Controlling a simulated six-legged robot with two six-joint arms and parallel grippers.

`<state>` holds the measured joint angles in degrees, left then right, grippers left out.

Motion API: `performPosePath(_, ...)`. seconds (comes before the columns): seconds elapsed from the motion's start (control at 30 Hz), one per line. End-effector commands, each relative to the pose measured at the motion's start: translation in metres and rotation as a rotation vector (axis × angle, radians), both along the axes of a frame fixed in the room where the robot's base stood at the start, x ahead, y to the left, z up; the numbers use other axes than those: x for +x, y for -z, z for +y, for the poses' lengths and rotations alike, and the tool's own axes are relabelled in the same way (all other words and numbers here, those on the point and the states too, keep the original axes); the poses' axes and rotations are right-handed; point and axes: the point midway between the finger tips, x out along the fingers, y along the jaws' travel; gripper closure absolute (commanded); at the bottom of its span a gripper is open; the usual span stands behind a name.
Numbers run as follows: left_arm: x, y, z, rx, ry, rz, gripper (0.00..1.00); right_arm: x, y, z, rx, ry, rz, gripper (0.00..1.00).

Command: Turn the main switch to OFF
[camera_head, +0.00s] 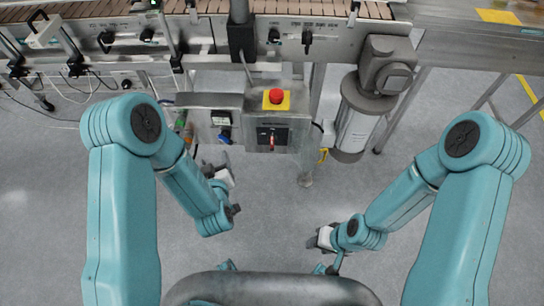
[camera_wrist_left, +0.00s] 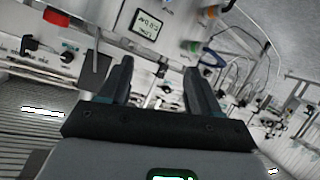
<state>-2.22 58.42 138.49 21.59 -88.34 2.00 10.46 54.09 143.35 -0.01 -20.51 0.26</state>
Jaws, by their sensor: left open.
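The main switch (camera_head: 271,138) is a red handle on a black plate, on the front of a grey control box (camera_head: 264,119) below the conveyor. The handle looks roughly upright; its markings are too small to read. My left gripper (camera_head: 213,170) is left of and below the switch, apart from it. In the left wrist view the left gripper (camera_wrist_left: 159,82) is open, with nothing between its dark fingers. I cannot make out the switch in that view. My right gripper (camera_head: 314,239) is low, below and right of the box, apart from it; its jaws are unclear.
A red emergency button (camera_head: 276,96) on a yellow plate sits on top of the box. A grey motor cylinder (camera_head: 357,121) hangs to the right. The conveyor (camera_head: 330,30) crosses the back. Grey floor (camera_head: 270,220) is clear between my arms.

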Motion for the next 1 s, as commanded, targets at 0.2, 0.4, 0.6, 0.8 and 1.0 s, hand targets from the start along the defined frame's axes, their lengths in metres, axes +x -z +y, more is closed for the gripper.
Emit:
performPosePath(0.2,0.012,0.06,-0.049,0.103,0.024,-0.278,0.37,0.003,0.121,-0.003,-0.003,0.012,-0.007,0.57)
performPosePath(0.4,0.005,0.115,-0.11,0.115,0.132,-0.369,0.37,0.006,0.198,-0.005,-0.005,0.02,-0.012,0.57)
performPosePath(0.6,-0.006,0.143,-0.148,0.104,0.223,-0.393,0.37,0.007,0.233,-0.007,-0.005,0.023,-0.014,0.57)
performPosePath(0.8,0.0,0.142,-0.155,0.101,0.238,-0.399,0.37,0.007,0.236,-0.007,-0.005,0.025,-0.015,0.57)
performPosePath(1.0,0.039,0.143,-0.154,0.099,0.234,-0.402,0.37,0.008,0.243,-0.008,-0.006,0.03,-0.017,0.57)
